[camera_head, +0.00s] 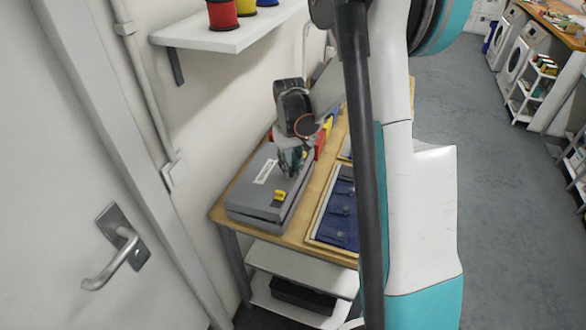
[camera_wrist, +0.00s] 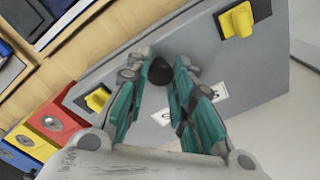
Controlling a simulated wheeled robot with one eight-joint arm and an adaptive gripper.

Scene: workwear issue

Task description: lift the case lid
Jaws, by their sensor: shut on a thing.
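The grey case (camera_head: 240,200) lies on the wooden bench, with its grey lid (camera_wrist: 215,60) on top. In the head view a thin seam runs along its near side; I cannot tell whether the lid is raised at all. The lid bears yellow latches (camera_wrist: 237,20) and a white label (camera_head: 264,171). My gripper (camera_head: 291,165) is over the far right part of the lid. In the wrist view its teal fingers (camera_wrist: 168,65) are closed about a small black knob (camera_wrist: 160,73) on the lid. The knob is hidden in the head view.
On the bench (camera_head: 310,212), a tray with blue folded cloth (camera_head: 338,215) lies right of the case. Red, yellow and blue boxes (camera_wrist: 52,122) stand close beyond it. A wall shelf (camera_head: 225,38) with spools hangs above. A wall and door (camera_head: 60,150) are at left.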

